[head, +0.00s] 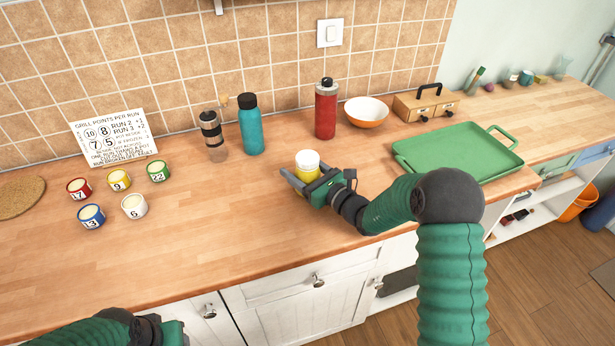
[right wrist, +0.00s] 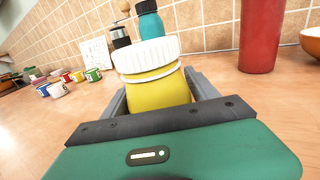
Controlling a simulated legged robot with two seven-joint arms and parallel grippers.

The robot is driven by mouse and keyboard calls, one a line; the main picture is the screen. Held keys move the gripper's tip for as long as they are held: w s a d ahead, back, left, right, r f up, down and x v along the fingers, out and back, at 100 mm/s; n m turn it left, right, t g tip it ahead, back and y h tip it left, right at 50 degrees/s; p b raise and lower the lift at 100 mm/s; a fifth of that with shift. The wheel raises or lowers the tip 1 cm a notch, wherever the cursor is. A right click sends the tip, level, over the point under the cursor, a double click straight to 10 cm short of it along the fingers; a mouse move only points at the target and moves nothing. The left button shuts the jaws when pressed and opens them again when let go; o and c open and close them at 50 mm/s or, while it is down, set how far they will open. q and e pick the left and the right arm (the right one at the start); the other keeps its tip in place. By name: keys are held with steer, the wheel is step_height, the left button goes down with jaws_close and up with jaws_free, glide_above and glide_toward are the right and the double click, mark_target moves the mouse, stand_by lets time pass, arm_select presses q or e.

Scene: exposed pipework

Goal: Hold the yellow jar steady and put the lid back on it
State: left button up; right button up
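The yellow jar (head: 303,176) stands upright near the middle of the wooden counter. A white ribbed lid (head: 307,160) sits on top of it; I cannot tell whether it is screwed tight. In the right wrist view the yellow jar (right wrist: 160,93) and the white lid (right wrist: 146,54) show close up, with a thin pale ring under the lid. My right gripper (head: 306,177) has one finger on each side of the jar, low on its body. Whether the fingers press on it is not clear. My left gripper (head: 172,334) shows only in part at the bottom edge; its fingertips are hidden.
Behind the jar stand a grinder (head: 212,137), a teal bottle (head: 251,130), a red bottle (head: 326,110) and an orange bowl (head: 366,112). Several numbered cups (head: 133,206) stand at the left. A green tray (head: 455,152) lies at the right.

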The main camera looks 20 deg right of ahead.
mark_target(300, 157)
steer(key=c, duration=1.1)
steer(key=shift+r, duration=0.1)
steer(key=shift+r, duration=0.55)
step_height(300, 157, up, 2)
steer(key=shift+r, duration=0.2)
steer(key=s, duration=0.5)
steer(key=s+a+r, duration=0.1)
steer(key=s, duration=0.4)
steer(key=s+a, duration=0.1)
steer(key=s, duration=0.5)
steer(key=shift+r, duration=0.2)
steer(key=shift+d, duration=0.1)
steer(key=o, duration=0.9)
jaws_close()
